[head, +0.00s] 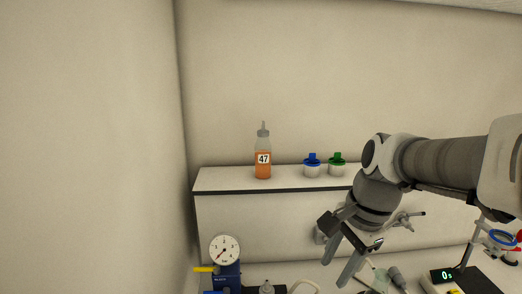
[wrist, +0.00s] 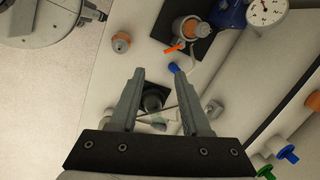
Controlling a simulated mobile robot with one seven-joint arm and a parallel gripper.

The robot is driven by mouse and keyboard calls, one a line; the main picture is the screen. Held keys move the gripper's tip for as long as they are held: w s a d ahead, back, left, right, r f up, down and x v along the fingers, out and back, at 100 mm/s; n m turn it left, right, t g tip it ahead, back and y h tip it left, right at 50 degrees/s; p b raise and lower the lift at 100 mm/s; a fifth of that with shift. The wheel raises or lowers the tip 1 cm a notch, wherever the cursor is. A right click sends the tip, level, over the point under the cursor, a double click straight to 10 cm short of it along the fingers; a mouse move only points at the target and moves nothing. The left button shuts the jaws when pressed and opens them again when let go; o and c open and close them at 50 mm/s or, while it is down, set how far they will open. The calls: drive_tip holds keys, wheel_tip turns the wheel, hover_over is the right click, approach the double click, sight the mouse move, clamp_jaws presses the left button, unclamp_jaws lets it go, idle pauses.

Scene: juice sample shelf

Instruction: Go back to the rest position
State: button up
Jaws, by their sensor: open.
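My gripper (head: 336,266) is in the right half of the head view, in front of the shelf and pointing down over the bench. In the wrist view its two fingers (wrist: 162,75) are spread apart with nothing held between them. A dark round item (wrist: 153,98) and something clear show beyond and below the fingers. A bottle of orange juice labelled 47 (head: 263,160) stands upright on the white shelf (head: 225,178), well apart from my gripper. An orange part at the right edge of the wrist view may be this bottle.
A blue-capped jar (head: 312,168) and a green-capped jar (head: 337,167) stand on the shelf. A blue device with a round gauge (head: 225,249) stands on the bench at lower left. A dark display device (head: 442,275) and a stand with rings (head: 497,238) are at right.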

drive_tip(key=s+n+t+h, duration=0.2)
drive_tip(key=s+n+t, duration=0.1)
drive_tip(key=s+n, duration=0.8)
drive_tip(key=shift+s+r+n+t, duration=0.15)
drive_tip(key=shift+r+n+t, duration=0.2)
drive_tip(key=shift+n, duration=0.65)
drive_tip(key=shift+d+f, duration=0.1)
drive_tip(key=shift+d, duration=0.1)
